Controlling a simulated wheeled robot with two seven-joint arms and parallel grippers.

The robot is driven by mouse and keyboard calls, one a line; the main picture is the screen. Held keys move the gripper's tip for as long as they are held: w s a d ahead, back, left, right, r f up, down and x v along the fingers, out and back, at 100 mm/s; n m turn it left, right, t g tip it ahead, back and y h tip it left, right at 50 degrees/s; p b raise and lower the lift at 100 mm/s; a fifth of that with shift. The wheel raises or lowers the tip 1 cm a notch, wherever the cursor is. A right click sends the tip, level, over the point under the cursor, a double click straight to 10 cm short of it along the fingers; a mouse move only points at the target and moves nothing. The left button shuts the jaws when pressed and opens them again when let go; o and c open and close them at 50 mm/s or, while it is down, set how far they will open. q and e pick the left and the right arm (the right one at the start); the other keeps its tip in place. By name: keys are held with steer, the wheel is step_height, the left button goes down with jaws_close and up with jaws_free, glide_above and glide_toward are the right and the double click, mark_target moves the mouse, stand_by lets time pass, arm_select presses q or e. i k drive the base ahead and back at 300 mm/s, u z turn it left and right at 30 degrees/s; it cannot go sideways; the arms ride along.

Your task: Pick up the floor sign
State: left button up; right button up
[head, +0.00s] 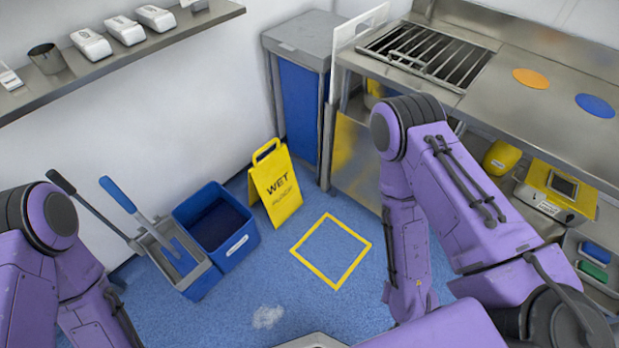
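The yellow floor sign (276,190) stands upright on the blue floor, with "WET" in dark letters and a handle opening at its top. It is just right of the blue bucket and left of a yellow square outline (331,250) on the floor. My two purple arms show at the left and right of the head view, both apart from the sign. Neither gripper is in view, so I cannot see their fingers.
A blue bucket (217,228) and a grey wringer bucket (178,257) with long handles stand left of the sign. A blue bin (300,110) stands behind it. A steel counter (520,95) runs along the right. Floor before the sign is clear, with a whitish patch (267,317).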

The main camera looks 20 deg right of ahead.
mark_target(273, 180)
steer(key=u, duration=0.05)
steer(key=i, duration=0.9)
steer(key=z, duration=0.8)
steer(key=i, duration=0.5)
steer(key=z, duration=0.5)
